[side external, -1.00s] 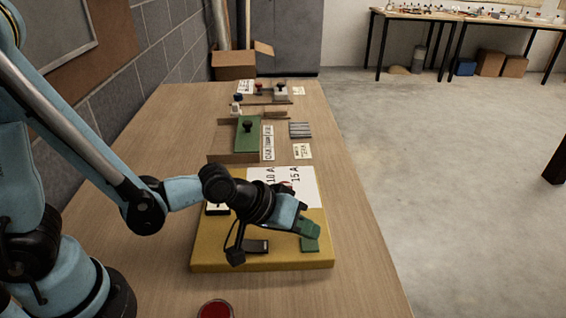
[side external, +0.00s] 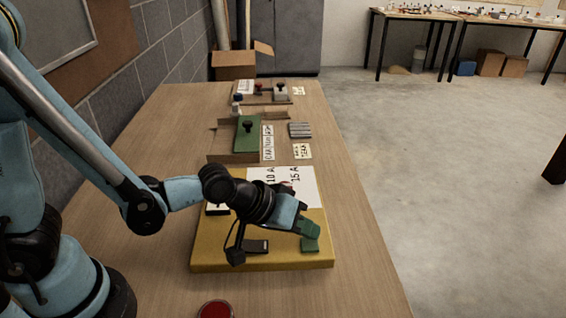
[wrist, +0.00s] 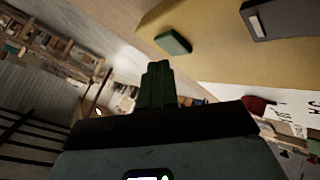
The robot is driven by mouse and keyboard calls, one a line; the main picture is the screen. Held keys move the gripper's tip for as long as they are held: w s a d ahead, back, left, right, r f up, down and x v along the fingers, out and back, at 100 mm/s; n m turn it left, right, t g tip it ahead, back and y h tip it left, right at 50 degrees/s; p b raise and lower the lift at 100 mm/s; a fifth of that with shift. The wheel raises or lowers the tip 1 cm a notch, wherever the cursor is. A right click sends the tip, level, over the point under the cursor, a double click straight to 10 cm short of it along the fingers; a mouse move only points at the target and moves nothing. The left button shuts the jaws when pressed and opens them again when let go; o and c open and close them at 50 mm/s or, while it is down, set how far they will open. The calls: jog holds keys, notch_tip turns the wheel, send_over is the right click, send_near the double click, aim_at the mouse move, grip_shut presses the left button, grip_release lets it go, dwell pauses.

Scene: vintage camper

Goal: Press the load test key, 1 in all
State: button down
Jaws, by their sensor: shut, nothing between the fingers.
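A yellow panel (side external: 215,258) lies on the wooden bench in front of my arm. A small green key (side external: 310,245) sits near its right front corner; it also shows in the wrist view (wrist: 173,42). A dark rocker-like key (side external: 257,246) sits left of it, and shows at the top right of the wrist view (wrist: 282,18). No load test lettering is legible on either. My gripper (side external: 310,230) is shut and empty, its green fingertips just above the green key in the side view. In the wrist view the fingertips (wrist: 158,70) appear apart from the key.
A white sheet marked 10 A and 15 A (side external: 300,180) lies on the panel's far part. A red round button (side external: 215,309) is at the near bench edge. Green and brown fixtures (side external: 247,135) stand farther back. The bench's right strip is clear.

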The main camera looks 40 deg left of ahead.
aim_at(304, 244)
jog(key=shift+f, duration=0.15)
jog(key=shift+f, duration=0.3)
jog(key=shift+f, duration=0.35)
dwell(0.8)
jog(key=shift+r, duration=0.8)
jog(key=shift+r, duration=2.5)
